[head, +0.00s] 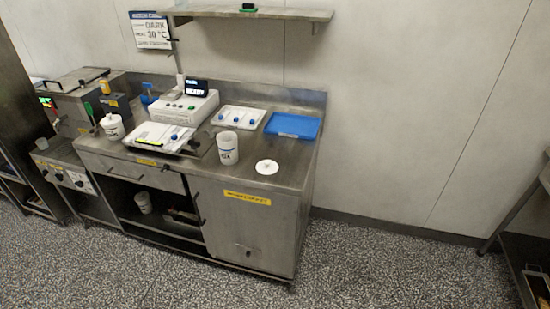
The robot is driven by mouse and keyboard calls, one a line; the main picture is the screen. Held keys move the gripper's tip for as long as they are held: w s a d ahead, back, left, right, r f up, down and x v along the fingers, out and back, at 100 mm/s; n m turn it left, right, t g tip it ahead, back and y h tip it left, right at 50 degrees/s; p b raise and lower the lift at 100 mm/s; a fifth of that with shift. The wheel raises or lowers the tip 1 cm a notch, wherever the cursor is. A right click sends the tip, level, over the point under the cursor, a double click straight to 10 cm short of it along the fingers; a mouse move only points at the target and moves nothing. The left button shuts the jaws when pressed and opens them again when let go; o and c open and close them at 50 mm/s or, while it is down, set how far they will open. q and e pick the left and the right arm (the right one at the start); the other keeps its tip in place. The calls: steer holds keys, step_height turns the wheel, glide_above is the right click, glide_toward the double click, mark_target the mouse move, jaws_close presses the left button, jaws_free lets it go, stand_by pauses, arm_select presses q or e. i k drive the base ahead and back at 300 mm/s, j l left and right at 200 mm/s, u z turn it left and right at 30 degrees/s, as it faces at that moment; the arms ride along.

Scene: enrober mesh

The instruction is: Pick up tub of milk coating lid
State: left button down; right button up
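A white round lid (267,167) lies flat on the steel counter near its front right. A white tub (228,147) with dark lettering stands upright just left of the lid, apart from it, and looks open at the top. Another white tub (113,127) stands at the counter's left end with something on top. The lettering is too small to read surely, so I cannot tell which tub is milk coating. Neither of my grippers shows in the head view.
The steel counter (290,160) holds a white machine (187,107), a white tray with blue-topped items (238,118) and a blue tray (292,125). A wall shelf (250,13) hangs above. The speckled floor (380,265) in front and right is clear.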

mark_target(266, 167)
steer(key=i+j+z, duration=0.2)
steer(key=z, duration=0.25)
steer(key=i+j+z, duration=0.1)
steer(key=j+z, duration=0.3)
